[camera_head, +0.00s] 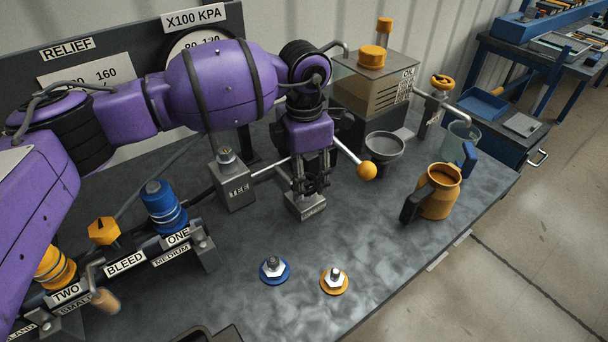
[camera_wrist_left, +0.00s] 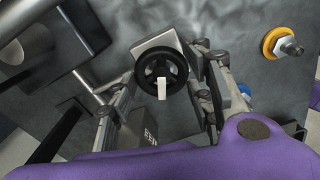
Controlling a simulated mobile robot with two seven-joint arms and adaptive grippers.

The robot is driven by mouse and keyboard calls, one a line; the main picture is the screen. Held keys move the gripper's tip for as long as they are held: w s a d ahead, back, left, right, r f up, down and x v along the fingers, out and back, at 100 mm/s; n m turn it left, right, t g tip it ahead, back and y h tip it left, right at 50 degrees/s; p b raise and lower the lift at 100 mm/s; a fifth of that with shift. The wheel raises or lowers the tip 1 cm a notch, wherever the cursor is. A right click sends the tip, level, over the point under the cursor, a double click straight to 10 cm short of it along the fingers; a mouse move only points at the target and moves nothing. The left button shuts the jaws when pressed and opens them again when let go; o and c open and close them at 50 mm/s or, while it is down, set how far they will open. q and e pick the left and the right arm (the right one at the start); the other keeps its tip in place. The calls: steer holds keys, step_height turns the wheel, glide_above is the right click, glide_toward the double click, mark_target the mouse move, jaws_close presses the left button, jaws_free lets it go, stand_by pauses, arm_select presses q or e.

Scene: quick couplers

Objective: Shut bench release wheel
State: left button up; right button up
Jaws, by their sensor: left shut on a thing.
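The release wheel (camera_wrist_left: 162,70) is a small black handwheel with a pale tab on it, on a grey metal block in the left wrist view. In the head view the labelled block (camera_head: 306,207) stands on the bench, and my gripper mostly hides the wheel. My left gripper (camera_head: 309,186) points down over the block, its fingers on both sides of the wheel. In the left wrist view my left gripper (camera_wrist_left: 168,66) is shut on the wheel. The label on the block is too small to read. My right gripper is not in view.
A lever with an orange ball (camera_head: 367,171) sticks out right beside my gripper. A TEE block (camera_head: 234,183) stands to its left. A grey funnel (camera_head: 385,146) and an orange jug (camera_head: 439,192) stand to the right. Blue (camera_head: 273,270) and orange (camera_head: 334,281) fittings lie in front.

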arm_select(q)
steer(key=m, duration=0.3)
steer(key=shift+w+f+m, duration=0.1)
steer(key=shift+m, duration=0.2)
steer(key=m+b, duration=0.1)
steer(key=m, duration=0.2)
steer(key=shift+m, duration=0.3)
steer(key=m+b, duration=0.1)
steer(key=m, duration=0.3)
steer(key=shift+d+m, duration=0.1)
steer(key=shift+m, duration=0.7)
